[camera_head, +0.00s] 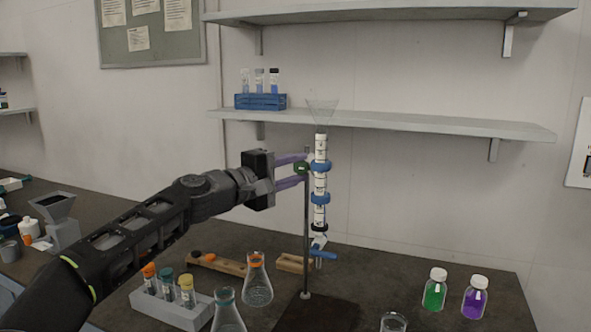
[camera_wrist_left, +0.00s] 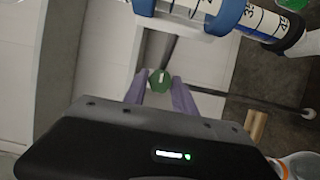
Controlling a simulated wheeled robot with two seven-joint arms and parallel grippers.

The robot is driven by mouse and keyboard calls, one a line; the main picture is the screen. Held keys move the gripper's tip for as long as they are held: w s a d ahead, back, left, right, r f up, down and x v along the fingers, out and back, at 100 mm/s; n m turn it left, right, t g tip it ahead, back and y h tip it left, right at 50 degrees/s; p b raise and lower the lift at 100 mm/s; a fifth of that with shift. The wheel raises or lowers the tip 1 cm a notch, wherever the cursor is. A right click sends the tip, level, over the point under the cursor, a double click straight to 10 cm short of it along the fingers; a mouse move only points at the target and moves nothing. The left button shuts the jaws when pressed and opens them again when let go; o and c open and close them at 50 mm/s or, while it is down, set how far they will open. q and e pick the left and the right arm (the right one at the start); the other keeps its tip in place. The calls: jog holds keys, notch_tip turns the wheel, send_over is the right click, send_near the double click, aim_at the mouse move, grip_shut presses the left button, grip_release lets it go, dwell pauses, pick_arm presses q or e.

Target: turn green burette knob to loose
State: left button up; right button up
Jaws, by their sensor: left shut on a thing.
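The green knob (camera_head: 301,168) sits at the upper part of the burette stand, just left of the burette (camera_head: 320,195). It also shows in the left wrist view (camera_wrist_left: 159,81) as a green knob with a white mark. My left gripper (camera_head: 299,169) reaches in from the left, its purple fingers on either side of the knob and shut on it. The burette stands upright, held by blue clamps on a thin stand rod (camera_head: 306,225). A clear funnel (camera_head: 322,110) is at its top and a blue stopcock (camera_head: 322,254) at its bottom. My right gripper is not in view.
Flasks (camera_head: 257,280) and a rack of capped tubes (camera_head: 172,306) stand in front on the dark bench. Green (camera_head: 434,292) and purple (camera_head: 474,299) bottles stand at right. A shelf (camera_head: 400,124) runs behind the burette, with a blue tube rack (camera_head: 260,101) on it.

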pick_arm(q)
grip_shut()
jog(key=shift+f+b, duration=0.2)
jog(key=shift+b, duration=0.15)
jog(key=n+b, duration=0.1)
jog(key=b, duration=0.1)
jog(key=n+t+b, duration=0.1)
jog(key=n+b, duration=0.1)
jog(key=b, duration=0.1)
jog(key=shift+f+n+h, duration=0.3)
jog(key=shift+r+n+t, duration=0.15)
jog(key=shift+n+t, duration=0.15)
jog(key=shift+r, duration=0.2)
jog(key=o, duration=1)
grip_release()
jog(key=shift+f, duration=0.1)
